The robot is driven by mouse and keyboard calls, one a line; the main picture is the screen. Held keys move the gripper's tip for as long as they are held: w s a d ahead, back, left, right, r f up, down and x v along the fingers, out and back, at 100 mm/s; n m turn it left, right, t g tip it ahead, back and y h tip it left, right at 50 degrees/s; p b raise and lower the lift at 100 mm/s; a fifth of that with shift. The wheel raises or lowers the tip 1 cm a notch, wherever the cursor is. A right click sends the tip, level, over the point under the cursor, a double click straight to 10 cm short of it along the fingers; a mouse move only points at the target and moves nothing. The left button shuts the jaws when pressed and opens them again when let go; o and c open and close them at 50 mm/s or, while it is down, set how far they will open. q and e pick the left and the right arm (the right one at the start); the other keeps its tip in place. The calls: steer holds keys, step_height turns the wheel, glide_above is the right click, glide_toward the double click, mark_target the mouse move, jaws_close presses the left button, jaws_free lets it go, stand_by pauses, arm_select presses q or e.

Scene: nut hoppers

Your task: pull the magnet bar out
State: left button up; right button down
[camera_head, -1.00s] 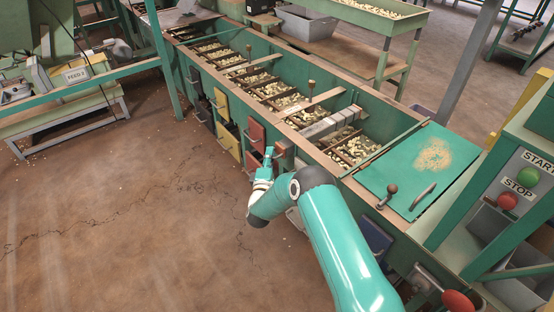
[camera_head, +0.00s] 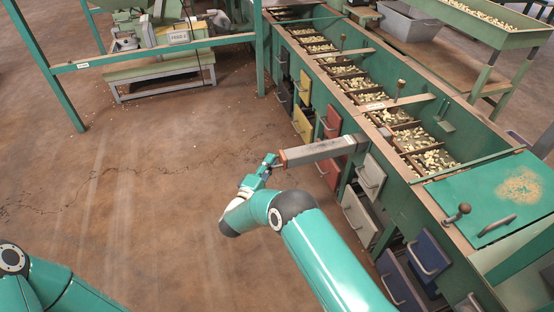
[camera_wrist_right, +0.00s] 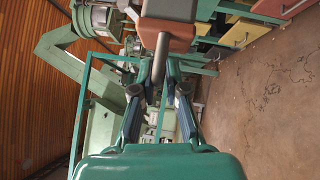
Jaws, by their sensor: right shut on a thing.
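The magnet bar (camera_head: 318,151) is a long grey bar with a reddish-brown front block, sticking out sideways from the front wall of the green hopper bank (camera_head: 392,165). Its far end is at the wall; I cannot tell whether some of it is still inside. My right gripper (camera_head: 269,163) is at the bar's front end, out over the floor. In the right wrist view the fingers (camera_wrist_right: 156,92) are shut on the bar's handle (camera_wrist_right: 158,60), below the brown block (camera_wrist_right: 167,34). Only part of my left arm shows, at the bottom left; its gripper is out of view.
Coloured drawers with handles line the hopper front, including a red one (camera_head: 329,160) near the bar and a blue one (camera_head: 430,254). Nut-filled compartments (camera_head: 408,135) lie behind. A green feeder stand (camera_head: 164,68) is at the back left.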

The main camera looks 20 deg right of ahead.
steer(key=shift+a, duration=0.3)
steer(key=c, duration=1.2)
jaws_free()
steer(key=shift+d, duration=0.1)
steer(key=shift+c, duration=0.2)
steer(key=v, duration=1.2)
steer(key=shift+f, duration=0.1)
